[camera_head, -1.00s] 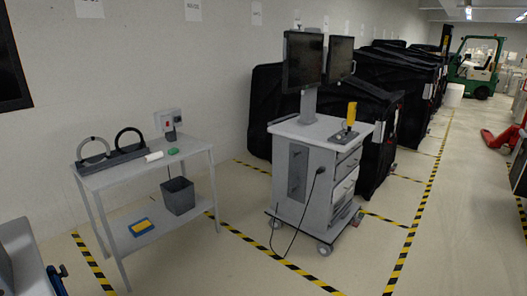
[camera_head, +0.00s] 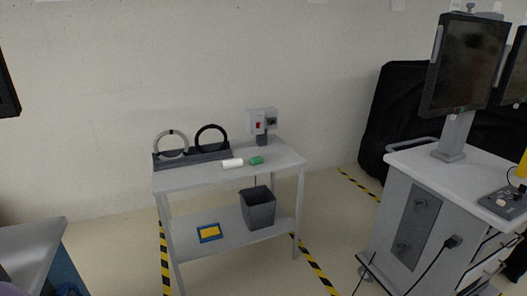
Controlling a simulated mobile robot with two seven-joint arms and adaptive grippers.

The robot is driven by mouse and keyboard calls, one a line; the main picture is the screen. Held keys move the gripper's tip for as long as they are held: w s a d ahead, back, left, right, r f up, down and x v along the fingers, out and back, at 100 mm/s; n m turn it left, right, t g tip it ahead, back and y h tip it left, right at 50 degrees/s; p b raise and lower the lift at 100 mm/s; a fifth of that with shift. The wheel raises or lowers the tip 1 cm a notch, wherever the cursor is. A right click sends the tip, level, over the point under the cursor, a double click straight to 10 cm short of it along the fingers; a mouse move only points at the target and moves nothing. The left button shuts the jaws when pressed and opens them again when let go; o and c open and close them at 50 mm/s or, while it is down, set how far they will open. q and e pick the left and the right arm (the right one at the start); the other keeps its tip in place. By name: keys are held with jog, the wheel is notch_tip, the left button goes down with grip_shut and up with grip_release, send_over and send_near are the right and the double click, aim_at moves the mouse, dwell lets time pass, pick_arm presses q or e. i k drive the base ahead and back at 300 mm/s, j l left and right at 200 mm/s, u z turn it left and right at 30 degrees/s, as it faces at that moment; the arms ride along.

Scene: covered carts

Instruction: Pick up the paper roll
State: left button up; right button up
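The white paper roll (camera_head: 232,163) lies on its side on the top of the grey table (camera_head: 184,181). It lies in front of the dark holder (camera_head: 193,155) that carries a grey ring and a black ring. A small green object (camera_head: 256,160) lies just right of the roll, very close to it. Neither of my grippers shows in the head view.
A dark bin (camera_head: 259,210) and a blue and yellow item (camera_head: 209,233) are on the table's lower shelf. A grey box with a red switch (camera_head: 261,122) stands at the back of the tabletop. A cart with monitors (camera_head: 415,208) stands at right; floor between is open.

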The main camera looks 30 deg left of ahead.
aim_at(233, 164)
jog(key=i+j+u, duration=0.1)
jog(key=i+u, duration=0.3)
jog(key=i, duration=0.35)
jog(key=i+l+u, duration=0.15)
jog(key=i+u, duration=0.3)
jog(key=i, duration=0.25)
